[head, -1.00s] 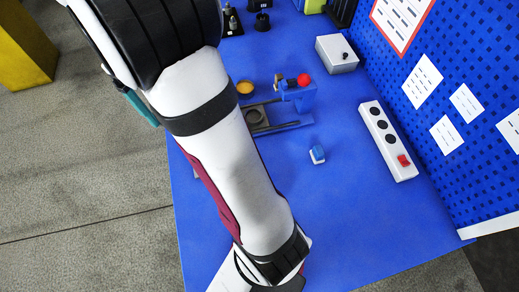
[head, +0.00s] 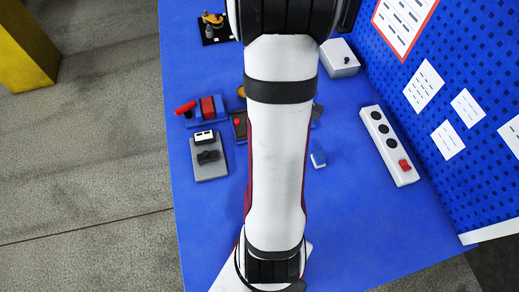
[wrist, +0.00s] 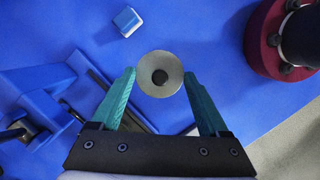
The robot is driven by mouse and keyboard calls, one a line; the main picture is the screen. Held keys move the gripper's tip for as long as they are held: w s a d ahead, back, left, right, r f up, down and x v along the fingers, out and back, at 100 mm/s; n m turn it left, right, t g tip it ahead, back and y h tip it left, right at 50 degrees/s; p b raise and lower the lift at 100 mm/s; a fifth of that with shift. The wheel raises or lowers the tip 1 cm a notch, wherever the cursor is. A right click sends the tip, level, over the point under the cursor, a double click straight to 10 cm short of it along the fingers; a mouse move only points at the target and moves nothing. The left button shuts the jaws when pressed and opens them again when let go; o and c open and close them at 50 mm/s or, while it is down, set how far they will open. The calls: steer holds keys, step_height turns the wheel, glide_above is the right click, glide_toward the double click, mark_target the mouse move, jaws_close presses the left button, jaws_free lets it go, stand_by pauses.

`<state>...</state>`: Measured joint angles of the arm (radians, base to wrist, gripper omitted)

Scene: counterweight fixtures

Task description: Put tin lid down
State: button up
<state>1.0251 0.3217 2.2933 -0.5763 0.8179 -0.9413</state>
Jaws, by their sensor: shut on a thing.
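In the wrist view, the tin lid (wrist: 147,83) is a pale round metal disc with a dark knob in its middle. My gripper (wrist: 160,76) has its teal fingers on either side of the lid and is shut on it. The blue table lies beneath; I cannot tell how far the lid is above it. In the head view my arm hides the gripper and the lid. A sliver of a round yellow thing (head: 241,91) shows beside my arm there.
A blue-and-white block (head: 318,159) stands right of my arm, also in the wrist view (wrist: 127,22). A power strip (head: 389,145) and grey box (head: 339,58) stand farther right. Fixtures with red parts (head: 207,109) and a grey plate (head: 210,169) stand left. The front table is clear.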

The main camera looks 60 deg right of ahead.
steer(key=w+f, duration=0.1)
steer(key=w, duration=0.1)
steer(key=w+f, duration=0.2)
steer(key=w, duration=0.1)
steer(key=w+f, duration=0.1)
steer(key=w, duration=0.1)
steer(key=shift+w+a+f, duration=0.2)
steer(key=shift+f, duration=0.2)
steer(key=shift+w+f, duration=0.1)
steer(key=shift+f, duration=1.7)
steer(key=shift+f, duration=0.1)
steer(key=o, duration=1.2)
steer(key=v, duration=1.2)
steer(key=w+a+r+m+t, duration=0.1)
steer(key=a+r, duration=0.2)
steer(key=a, duration=0.3)
steer(key=a+r+m+t, duration=0.1)
steer(key=a+r, duration=0.3)
steer(key=a, duration=0.2)
steer(key=s+a+r+m, duration=0.1)
steer(key=s+a, duration=0.1)
steer(key=a, duration=0.3)
steer(key=s+a+m+y, duration=0.1)
steer(key=s+a, duration=0.2)
steer(key=a, duration=0.2)
steer(key=s+a+r+m+t, duration=0.1)
steer(key=s+a, duration=0.2)
steer(key=a, duration=0.3)
steer(key=shift+r+m+y, duration=0.3)
steer(key=shift+r+y, duration=0.1)
